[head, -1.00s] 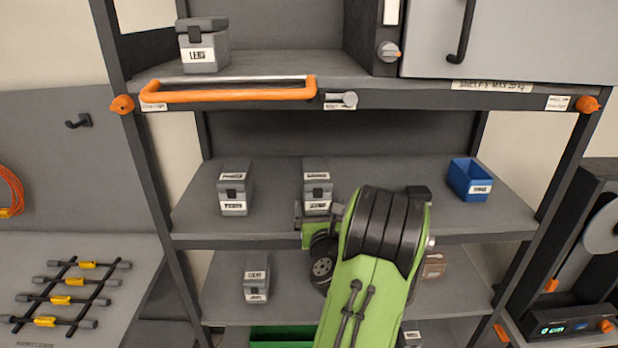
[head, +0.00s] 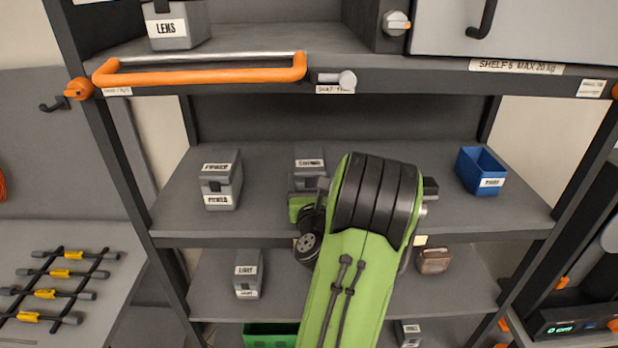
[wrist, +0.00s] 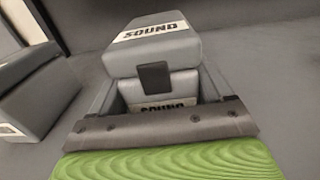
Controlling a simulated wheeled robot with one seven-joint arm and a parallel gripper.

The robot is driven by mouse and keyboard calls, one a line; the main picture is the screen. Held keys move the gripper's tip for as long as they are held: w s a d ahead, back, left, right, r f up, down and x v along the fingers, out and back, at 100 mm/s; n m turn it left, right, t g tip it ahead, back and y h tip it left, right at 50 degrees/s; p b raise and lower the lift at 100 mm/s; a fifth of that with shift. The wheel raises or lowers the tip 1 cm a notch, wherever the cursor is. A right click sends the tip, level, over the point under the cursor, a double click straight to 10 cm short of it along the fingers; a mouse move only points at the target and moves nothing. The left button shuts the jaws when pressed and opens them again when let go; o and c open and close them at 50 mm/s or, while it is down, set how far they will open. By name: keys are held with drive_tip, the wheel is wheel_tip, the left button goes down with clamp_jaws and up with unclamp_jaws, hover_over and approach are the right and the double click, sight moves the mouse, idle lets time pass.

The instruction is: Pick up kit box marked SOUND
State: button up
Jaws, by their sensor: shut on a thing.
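The kit box marked SOUND (wrist: 155,52) is a grey box with a dark latch and white labels on its lid and front. In the wrist view my gripper (wrist: 160,110) is shut on it, with a finger along each side. In the head view the box (head: 309,163) is at the middle shelf, partly hidden behind my green and black arm. I cannot tell whether it rests on the shelf or is just clear of it.
A grey POWER box (head: 221,180) stands left on the same shelf, a blue bin (head: 481,171) right. Above are a LENS box (head: 176,25) and an orange handle (head: 200,74). Below are a LIGHT box (head: 248,273), a brown item (head: 433,260) and a green bin (head: 268,335).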

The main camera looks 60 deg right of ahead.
drive_tip(key=shift+w+d+f, duration=0.15)
drive_tip(key=shift+d+f, duration=0.1)
drive_tip(key=shift+d, duration=0.3)
drive_tip(key=c, duration=0.5)
drive_tip(key=shift+a, duration=0.1)
drive_tip(key=c, duration=0.3)
drive_tip(key=shift+r, duration=0.15)
drive_tip(key=shift+c, duration=0.2)
